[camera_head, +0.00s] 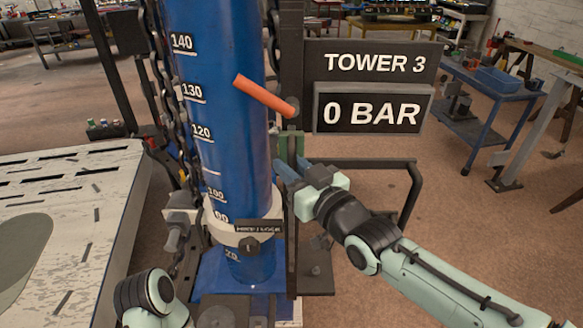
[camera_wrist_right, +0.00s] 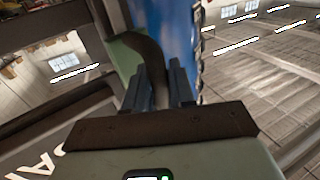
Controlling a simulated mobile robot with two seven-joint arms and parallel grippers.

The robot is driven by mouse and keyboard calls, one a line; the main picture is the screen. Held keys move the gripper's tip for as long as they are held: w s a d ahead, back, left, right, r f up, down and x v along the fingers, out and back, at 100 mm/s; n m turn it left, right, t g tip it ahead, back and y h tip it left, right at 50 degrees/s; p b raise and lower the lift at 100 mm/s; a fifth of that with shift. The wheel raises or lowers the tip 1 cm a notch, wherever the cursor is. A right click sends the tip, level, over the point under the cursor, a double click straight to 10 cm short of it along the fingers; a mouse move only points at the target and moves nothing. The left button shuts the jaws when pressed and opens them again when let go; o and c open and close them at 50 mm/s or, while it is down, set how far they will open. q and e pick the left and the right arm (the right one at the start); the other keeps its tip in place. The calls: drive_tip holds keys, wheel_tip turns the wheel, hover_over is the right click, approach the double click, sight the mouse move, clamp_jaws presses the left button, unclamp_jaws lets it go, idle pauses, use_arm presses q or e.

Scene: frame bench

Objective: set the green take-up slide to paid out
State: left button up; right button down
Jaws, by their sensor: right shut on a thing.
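The green take-up slide (camera_head: 291,146) sits on a dark upright rail just right of the blue cylinder. My right gripper (camera_head: 281,171) reaches in from the right and is at the slide's lower part. In the right wrist view its two blue fingers (camera_wrist_right: 160,90) are closed around a dark curved bar (camera_wrist_right: 150,55), with the green slide (camera_wrist_right: 124,52) close beside it. My left gripper is out of view; only a part of my left arm shows at the bottom left.
The blue cylinder (camera_head: 222,130) carries a white number scale and a pale collar (camera_head: 221,226). An orange lever (camera_head: 262,94) slants above the slide. Chains hang left of the cylinder. A sign reading 0 BAR (camera_head: 372,108) and a black tube frame (camera_head: 411,195) stand at right.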

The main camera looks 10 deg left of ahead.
drive_tip(key=shift+r, duration=0.45)
drive_tip(key=c, duration=1.1)
unclamp_jaws()
drive_tip(key=shift+f, duration=0.15)
drive_tip(key=shift+s+d, duration=0.4)
drive_tip(key=shift+d, duration=0.05)
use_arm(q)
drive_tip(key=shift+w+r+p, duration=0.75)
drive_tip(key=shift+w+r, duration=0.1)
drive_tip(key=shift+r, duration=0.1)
use_arm(e)
drive_tip(key=v, duration=1.2)
drive_tip(key=shift+s, duration=0.2)
